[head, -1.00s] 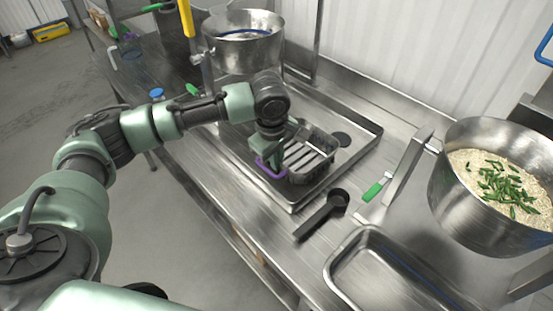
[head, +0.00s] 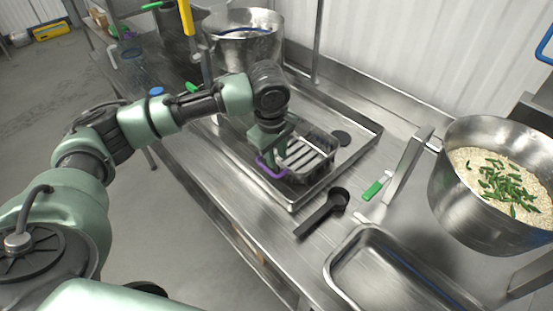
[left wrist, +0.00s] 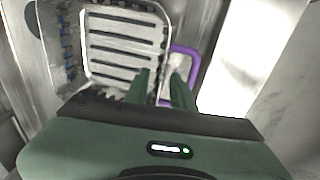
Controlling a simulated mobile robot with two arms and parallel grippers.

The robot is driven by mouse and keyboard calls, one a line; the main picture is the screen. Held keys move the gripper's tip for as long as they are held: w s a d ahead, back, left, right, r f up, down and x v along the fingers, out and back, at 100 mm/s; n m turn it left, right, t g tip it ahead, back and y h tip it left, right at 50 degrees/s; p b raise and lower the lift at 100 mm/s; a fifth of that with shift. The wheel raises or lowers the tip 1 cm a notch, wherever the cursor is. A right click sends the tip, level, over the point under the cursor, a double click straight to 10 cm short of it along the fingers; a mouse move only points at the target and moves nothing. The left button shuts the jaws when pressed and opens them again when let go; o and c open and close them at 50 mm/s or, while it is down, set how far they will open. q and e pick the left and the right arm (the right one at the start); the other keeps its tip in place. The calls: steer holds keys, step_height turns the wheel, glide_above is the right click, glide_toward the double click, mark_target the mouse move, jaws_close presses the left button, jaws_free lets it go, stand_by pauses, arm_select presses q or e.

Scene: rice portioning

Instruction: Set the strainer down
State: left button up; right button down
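The strainer is a grey slatted basket (head: 318,152) with a purple handle (head: 270,171). It sits upright in a shallow steel tray (head: 295,205) on the counter. My left gripper (head: 275,160) is low at the strainer's handle side. In the left wrist view, the basket (left wrist: 122,46) lies ahead and the purple handle (left wrist: 191,52) runs past the right finger. The two fingers (left wrist: 163,88) stand apart with a gap between them, open. The handle is partly hidden behind the fingers. My right gripper is not in view.
A black scoop (head: 325,212) lies in front of the tray. A green-handled utensil (head: 374,190) lies to its right. An empty steel pan (head: 375,270) sits at the front. A large pot of rice with green pieces (head: 475,220) is at right; another pot (head: 245,50) stands behind.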

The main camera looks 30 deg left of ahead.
arm_select(q)
step_height(320, 180, up, 10)
steer(key=s, duration=0.2)
steer(key=shift+d+f, duration=0.15)
steer(key=shift+d, duration=0.05)
